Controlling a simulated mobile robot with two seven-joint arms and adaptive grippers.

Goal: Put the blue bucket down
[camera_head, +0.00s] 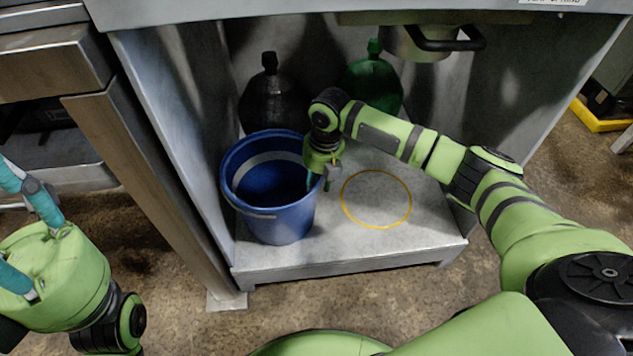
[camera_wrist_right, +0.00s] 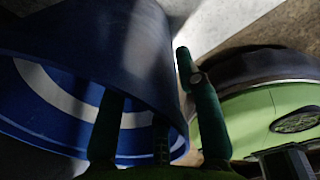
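The blue bucket (camera_head: 282,222) appears to stand upright on the grey platform (camera_head: 345,247), at its left side, left of the yellow circle (camera_head: 376,226). My right gripper (camera_head: 322,180) is at the bucket's right rim. In the right wrist view the bucket (camera_wrist_right: 95,45) fills the left side, and the right gripper's fingers (camera_wrist_right: 155,105) are spread apart around the rim, with one over the bucket's inside and one outside. The contact under the bucket is hard to see. My left gripper (camera_head: 28,225) is at the left edge, fingers spread, empty and away from the bucket.
A black bottle (camera_head: 270,98) and a green bottle (camera_head: 376,80) stand at the back of the compartment. A metal post (camera_head: 150,185) bounds it on the left. A black handle (camera_head: 447,42) hangs above. The platform inside the yellow circle is clear.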

